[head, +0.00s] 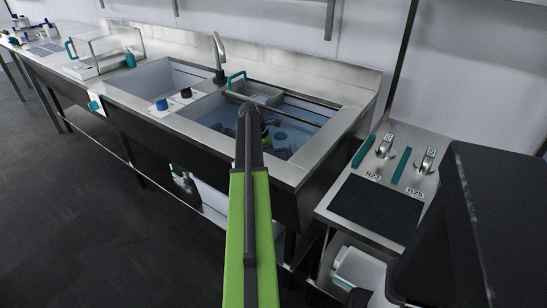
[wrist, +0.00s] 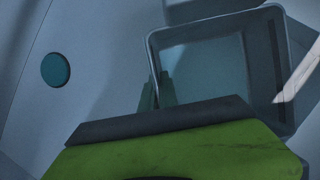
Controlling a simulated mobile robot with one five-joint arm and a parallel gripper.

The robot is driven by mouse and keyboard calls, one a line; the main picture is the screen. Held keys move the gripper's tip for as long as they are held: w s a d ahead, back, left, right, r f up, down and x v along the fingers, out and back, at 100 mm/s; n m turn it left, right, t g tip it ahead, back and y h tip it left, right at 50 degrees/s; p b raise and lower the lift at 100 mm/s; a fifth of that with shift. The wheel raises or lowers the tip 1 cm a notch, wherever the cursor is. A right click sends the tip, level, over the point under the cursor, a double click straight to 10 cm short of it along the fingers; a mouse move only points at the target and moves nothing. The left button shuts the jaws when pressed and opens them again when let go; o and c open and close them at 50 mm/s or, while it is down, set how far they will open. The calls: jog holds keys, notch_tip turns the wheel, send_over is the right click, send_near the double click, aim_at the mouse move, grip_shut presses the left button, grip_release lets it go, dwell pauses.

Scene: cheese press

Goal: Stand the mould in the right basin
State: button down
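The right basin (head: 312,112) of the steel sink holds bluish water or a bluish floor with several small items in it. My gripper reaches down into this basin and is mostly hidden behind my green arm in the head view. In the wrist view a grey, square, open-topped box (wrist: 275,118), possibly the mould, appears tilted. The narrow fingertips of my gripper (wrist: 157,94) are at its left wall, seemingly one on each side. I cannot tell whether they press on it. A dark bar and a green body hide the lower part of that view.
A teal round disc (wrist: 56,70) lies on the pale surface to the left. A teal-handled tray (head: 262,93) sits at the back of the right basin, near a tap (head: 218,58). The left basin (head: 150,82) is beside it. A steel side table (head: 330,208) stands right.

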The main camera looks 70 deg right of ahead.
jog(key=shift+s+a+f+b, duration=0.25)
jog(key=shift+a+f+b, duration=0.15)
jog(key=shift+f, duration=0.2)
jog(key=c, duration=1.6)
grip_release()
jog(key=shift+o, duration=0.2)
jog(key=shift+r, duration=0.1)
jog(key=shift+w+r+p, duration=0.3)
jog(key=shift+r+p, duration=0.2)
jog(key=shift+p, duration=0.4)
jog(key=p+v, duration=0.7)
jog(key=shift+d+r, duration=0.25)
jog(key=shift+r, duration=0.2)
jog(key=shift+w+r+p, duration=0.1)
jog(key=shift+p, duration=0.2)
